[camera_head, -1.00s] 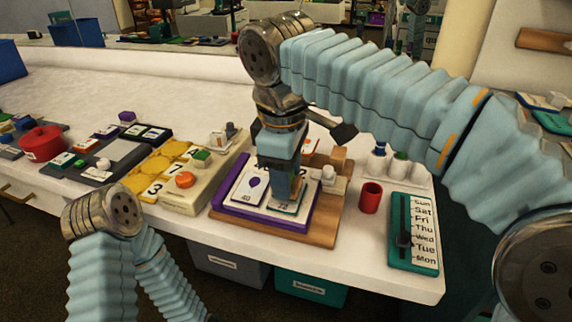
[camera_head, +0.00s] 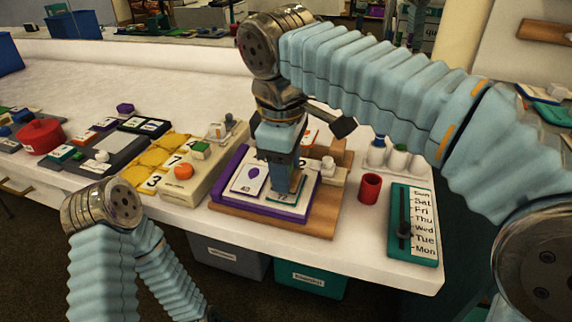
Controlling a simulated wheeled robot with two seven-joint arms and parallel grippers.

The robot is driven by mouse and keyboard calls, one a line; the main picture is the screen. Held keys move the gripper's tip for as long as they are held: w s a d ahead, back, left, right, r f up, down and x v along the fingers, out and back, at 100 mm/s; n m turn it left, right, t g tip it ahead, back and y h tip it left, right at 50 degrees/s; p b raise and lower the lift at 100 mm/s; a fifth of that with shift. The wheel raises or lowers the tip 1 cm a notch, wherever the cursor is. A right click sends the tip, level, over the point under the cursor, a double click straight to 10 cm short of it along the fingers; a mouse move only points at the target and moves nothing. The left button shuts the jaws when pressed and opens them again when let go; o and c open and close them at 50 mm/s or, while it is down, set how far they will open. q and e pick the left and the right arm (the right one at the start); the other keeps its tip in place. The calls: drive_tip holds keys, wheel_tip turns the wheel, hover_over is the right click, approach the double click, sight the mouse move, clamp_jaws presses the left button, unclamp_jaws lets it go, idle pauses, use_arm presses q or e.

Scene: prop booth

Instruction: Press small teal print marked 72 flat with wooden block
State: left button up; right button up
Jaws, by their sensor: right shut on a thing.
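The block and gripper hide much of the print. The print lies on a purple-edged pad (camera_head: 222,202), beside a white card with a purple balloon marked 40 (camera_head: 249,179).
The pad sits on a wooden board (camera_head: 322,215). A red cup (camera_head: 369,188) and a teal weekday board (camera_head: 427,225) stand to the right. A cream box with an orange knob (camera_head: 183,172) and yellow number tiles (camera_head: 152,160) are to the left. The back of the table is clear.

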drive_tip(key=shift+f+b, duration=0.3)
drive_tip(key=shift+f, duration=0.15)
idle(0.3)
drive_tip(key=shift+f, duration=0.15)
idle(1.2)
drive_tip(key=shift+s+a+r+p, duration=0.15)
drive_tip(key=shift+r+p, duration=0.85)
drive_tip(key=shift+r, duration=1)
drive_tip(key=shift+s+r, duration=0.2)
drive_tip(key=shift+r, duration=0.85)
